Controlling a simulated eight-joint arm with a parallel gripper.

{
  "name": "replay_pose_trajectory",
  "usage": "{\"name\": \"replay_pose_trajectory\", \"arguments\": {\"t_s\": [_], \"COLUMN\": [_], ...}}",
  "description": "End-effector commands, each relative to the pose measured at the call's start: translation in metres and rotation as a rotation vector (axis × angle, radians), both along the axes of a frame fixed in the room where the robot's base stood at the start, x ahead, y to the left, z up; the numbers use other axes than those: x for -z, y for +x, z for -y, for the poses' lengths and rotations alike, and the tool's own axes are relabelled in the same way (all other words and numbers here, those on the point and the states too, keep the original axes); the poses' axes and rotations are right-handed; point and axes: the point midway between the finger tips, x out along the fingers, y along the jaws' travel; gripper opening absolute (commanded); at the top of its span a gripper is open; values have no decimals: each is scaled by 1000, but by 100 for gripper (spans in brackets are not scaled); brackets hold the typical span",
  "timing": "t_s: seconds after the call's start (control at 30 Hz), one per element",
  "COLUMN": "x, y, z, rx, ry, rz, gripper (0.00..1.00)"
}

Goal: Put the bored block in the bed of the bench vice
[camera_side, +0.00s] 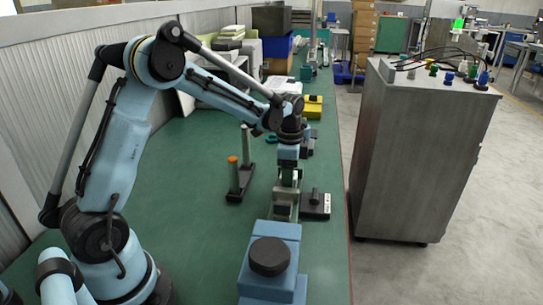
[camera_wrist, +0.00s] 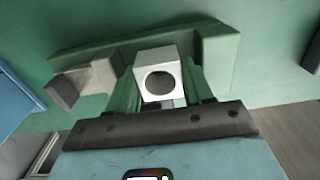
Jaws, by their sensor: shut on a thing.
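The bored block (camera_wrist: 157,56) is white with a round dark hole facing the wrist camera. My gripper (camera_wrist: 160,84) is shut on it, with one finger on either side. A green vice-like body (camera_wrist: 222,50) with a grey-brown end piece (camera_wrist: 62,90) lies behind and below the block in the wrist view; I take it for the bench vice. In the side view my gripper (camera_side: 287,180) points down over a small greenish assembly (camera_side: 283,210) on the green bench. The block is too small to make out there. Whether it touches the bed cannot be told.
A dark item with a white label (camera_side: 316,206) lies just right of my gripper. A blue housing with a black round top (camera_side: 270,257) stands in front. A dark stand with two posts (camera_side: 240,180) is to the left. A grey cabinet (camera_side: 415,150) stands beyond the bench's right edge.

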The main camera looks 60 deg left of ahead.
Motion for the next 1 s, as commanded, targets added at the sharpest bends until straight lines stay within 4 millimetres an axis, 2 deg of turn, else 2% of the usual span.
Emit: {"name": "replay_pose_trajectory", "arguments": {"t_s": [0.13, 0.17, 0.23, 0.53, 0.67, 1.0], "x": [3, 3, 3, 2, -7, -68], "y": [0, 0, 0, 0, 0, 0], "z": [0, 0, 0, 0, 0, 0], "rx": [0, 0, 0, 0, 0, 0], "ry": [0, 0, 0, 0, 0, 0], "rz": [0, 0, 0, 0, 0, 0], "gripper": [17, 53, 62, 62, 62, 62]}}
